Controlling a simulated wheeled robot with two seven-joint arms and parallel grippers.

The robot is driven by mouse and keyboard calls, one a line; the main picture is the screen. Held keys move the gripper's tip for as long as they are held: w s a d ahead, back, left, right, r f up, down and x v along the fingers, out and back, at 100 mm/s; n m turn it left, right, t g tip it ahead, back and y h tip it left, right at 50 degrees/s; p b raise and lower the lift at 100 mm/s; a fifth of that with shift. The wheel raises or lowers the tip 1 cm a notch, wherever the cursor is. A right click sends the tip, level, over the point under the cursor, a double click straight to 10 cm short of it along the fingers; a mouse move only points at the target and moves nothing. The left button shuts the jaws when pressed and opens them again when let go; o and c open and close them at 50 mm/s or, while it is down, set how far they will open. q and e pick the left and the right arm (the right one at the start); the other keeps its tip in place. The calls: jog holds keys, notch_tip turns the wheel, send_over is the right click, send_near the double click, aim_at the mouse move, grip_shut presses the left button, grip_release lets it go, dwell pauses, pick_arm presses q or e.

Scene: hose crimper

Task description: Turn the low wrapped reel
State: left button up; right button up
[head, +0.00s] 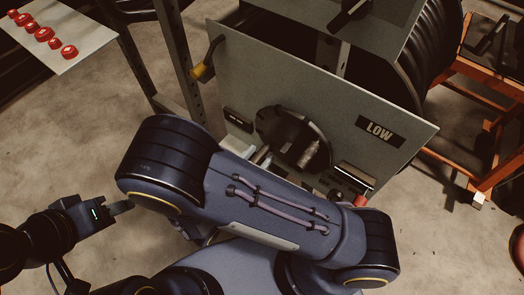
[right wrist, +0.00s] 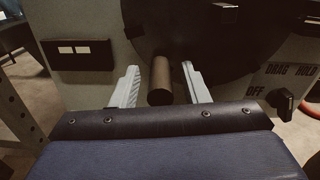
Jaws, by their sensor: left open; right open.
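A grey panel (head: 380,95) carries a LOW label (head: 380,130). A round dark crank disc (head: 290,122) is mounted on it, with a cylindrical metal-coloured handle (head: 308,153) standing out from it. A black ribbed reel (head: 443,45) shows behind the panel. My right gripper (right wrist: 160,68) is open at the disc, with one pale finger on each side of a brown cylindrical handle (right wrist: 160,82); I cannot tell whether they touch it. My right arm hides the panel's lower part in the head view. My left gripper (head: 119,208) is at the left, away from the panel, with nothing visible in it.
A knob (right wrist: 285,104) marked DRAG, HOLD and OFF sits right of the disc. An orange rack (head: 485,85) stands at right. Several red parts lie on a white board (head: 75,30) at far left.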

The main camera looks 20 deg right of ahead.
jog(key=shift+x, duration=1.05)
jog(key=shift+c, duration=0.4)
grip_shut()
